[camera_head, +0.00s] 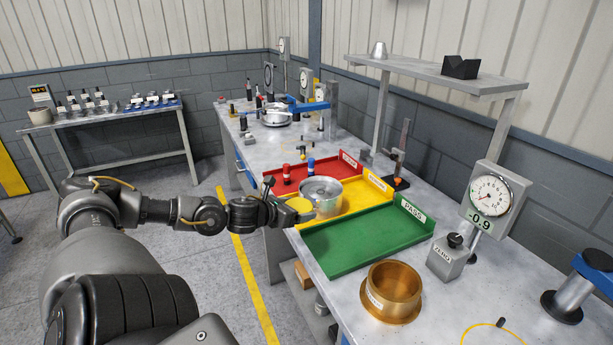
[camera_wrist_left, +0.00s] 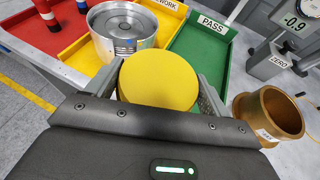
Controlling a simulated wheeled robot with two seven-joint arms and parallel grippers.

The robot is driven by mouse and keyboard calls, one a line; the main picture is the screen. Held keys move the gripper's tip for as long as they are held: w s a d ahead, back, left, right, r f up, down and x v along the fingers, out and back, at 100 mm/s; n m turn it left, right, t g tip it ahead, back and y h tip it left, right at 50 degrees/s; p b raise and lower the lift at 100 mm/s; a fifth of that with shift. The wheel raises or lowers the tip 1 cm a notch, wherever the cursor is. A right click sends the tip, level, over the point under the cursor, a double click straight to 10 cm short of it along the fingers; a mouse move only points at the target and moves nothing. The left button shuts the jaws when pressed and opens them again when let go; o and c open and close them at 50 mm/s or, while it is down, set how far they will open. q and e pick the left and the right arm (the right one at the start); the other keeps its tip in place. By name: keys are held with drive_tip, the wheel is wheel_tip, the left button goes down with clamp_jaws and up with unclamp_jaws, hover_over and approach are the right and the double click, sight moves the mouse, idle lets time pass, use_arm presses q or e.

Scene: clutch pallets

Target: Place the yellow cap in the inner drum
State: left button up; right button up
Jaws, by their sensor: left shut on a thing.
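A round yellow cap (camera_head: 299,205) is held in my left gripper (camera_head: 297,213), at the front edge of the trays; it fills the space between the two fingers in the left wrist view (camera_wrist_left: 158,80). A silver metal drum (camera_head: 320,188), which looks like the inner drum, stands in the yellow tray just beyond the cap. In the left wrist view the drum (camera_wrist_left: 122,42) is up and left of the cap, apart from it, with its top facing up. The cap's underside is hidden. My right gripper is not in view.
The yellow tray (camera_head: 374,188) lies between a red tray (camera_head: 333,170) holding red and blue pieces and an empty green PASS tray (camera_head: 350,240). A brass cup (camera_head: 393,288) and a dial gauge (camera_head: 490,197) stand to the right. A shelf (camera_head: 440,75) overhangs the bench's rear.

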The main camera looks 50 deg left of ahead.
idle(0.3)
use_arm(q)
drive_tip(key=s+d+f+m+g+h+b, duration=0.1)
drive_tip(key=s+d+f+m+h, duration=0.35)
drive_tip(key=d, duration=0.55)
drive_tip(key=s+d+f+m+g+h, duration=0.1)
drive_tip(key=s+d+f+m+h, duration=0.3)
drive_tip(key=d, duration=0.5)
drive_tip(key=w+d+r+m+g+h, duration=0.1)
drive_tip(key=d+r, duration=0.3)
drive_tip(key=d, duration=0.3)
drive_tip(key=w+d+r+m+g+h+b, duration=0.1)
drive_tip(key=d+r+m+g+h, duration=0.1)
drive_tip(key=d+r, duration=0.2)
drive_tip(key=shift+w+d+g, duration=0.3)
drive_tip(key=shift+w+d, duration=0.1)
drive_tip(key=shift+d, duration=0.95)
drive_tip(key=shift+d+r+h, duration=0.1)
drive_tip(key=shift+h, duration=0.15)
